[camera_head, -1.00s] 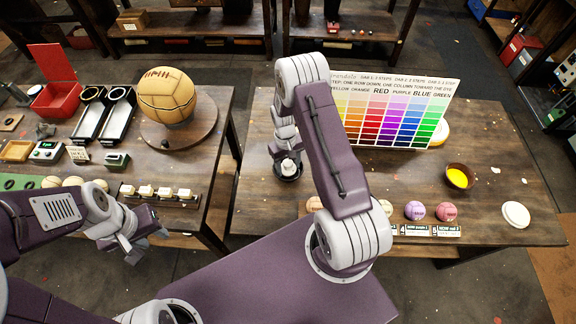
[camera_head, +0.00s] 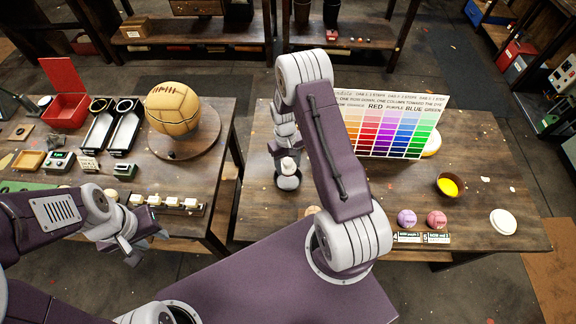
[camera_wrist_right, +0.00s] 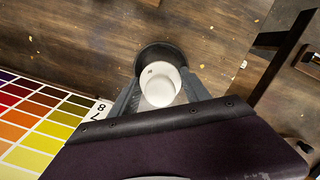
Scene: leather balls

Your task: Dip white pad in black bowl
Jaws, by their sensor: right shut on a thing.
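My right gripper (camera_wrist_right: 160,98) is shut on the white pad (camera_wrist_right: 159,82), a small pale round piece between its fingers. The pad also shows in the head view (camera_head: 288,165), below the right wrist. The black bowl (camera_wrist_right: 150,53) lies directly beyond the pad in the wrist view, which covers part of it. In the head view the bowl (camera_head: 288,183) stands on the right table under the pad. Whether the pad touches the inside of the bowl cannot be told. My left gripper (camera_head: 142,244) is open and empty, in front of the left table.
A colour chart (camera_head: 395,125) stands behind my right arm. A bowl of yellow (camera_head: 449,186), a white disc (camera_head: 503,222), a purple ball (camera_head: 407,218) and a red ball (camera_head: 437,219) are on the right. A leather ball (camera_head: 172,108) sits on a round stand on the left table.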

